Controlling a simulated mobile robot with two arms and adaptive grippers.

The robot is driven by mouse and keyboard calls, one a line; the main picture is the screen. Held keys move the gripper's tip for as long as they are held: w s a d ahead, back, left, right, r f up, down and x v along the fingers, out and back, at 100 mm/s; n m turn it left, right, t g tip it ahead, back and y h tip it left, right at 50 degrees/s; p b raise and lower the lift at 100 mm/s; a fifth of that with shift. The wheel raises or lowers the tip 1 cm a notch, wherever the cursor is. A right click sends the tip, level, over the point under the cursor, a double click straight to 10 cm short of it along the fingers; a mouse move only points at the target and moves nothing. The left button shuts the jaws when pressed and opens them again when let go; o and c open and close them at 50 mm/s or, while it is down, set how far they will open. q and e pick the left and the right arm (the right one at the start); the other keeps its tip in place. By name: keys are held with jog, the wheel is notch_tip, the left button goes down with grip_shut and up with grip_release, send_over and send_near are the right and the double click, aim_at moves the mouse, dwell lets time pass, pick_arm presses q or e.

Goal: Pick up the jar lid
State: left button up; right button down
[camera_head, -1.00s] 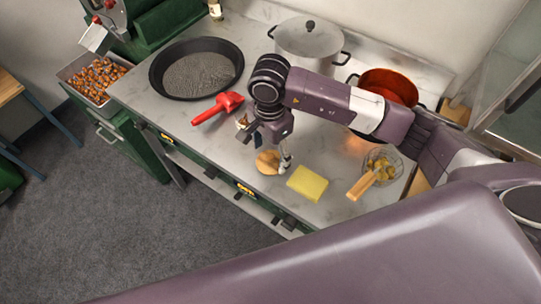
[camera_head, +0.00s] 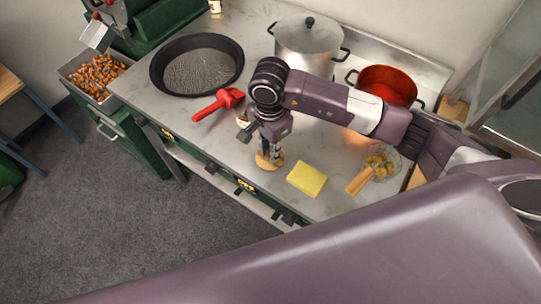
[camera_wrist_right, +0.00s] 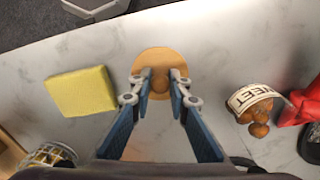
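The jar lid, a round light-wood disc with a knob (camera_head: 263,163), lies flat on the counter near its front edge. It also shows in the right wrist view (camera_wrist_right: 160,56). My right gripper (camera_head: 270,155) points down over the lid. In the right wrist view its two fingertips (camera_wrist_right: 160,76) stand on either side of the knob, with what looks like a narrow gap to it. In the head view the fingers partly hide the lid. My left gripper is not in view.
A yellow sponge (camera_head: 306,179) lies right of the lid. A wood-handled strainer (camera_head: 361,181) is farther right. A red scoop (camera_head: 218,104), black pan (camera_head: 170,85), steel pot (camera_head: 305,48) and red pot (camera_head: 387,84) stand behind. A small chestnut bag (camera_wrist_right: 252,98) is near the scoop.

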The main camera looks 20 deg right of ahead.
jog(key=shift+s+d+f, duration=0.1)
jog(key=shift+s+f, duration=0.15)
jog(key=shift+f, duration=0.05)
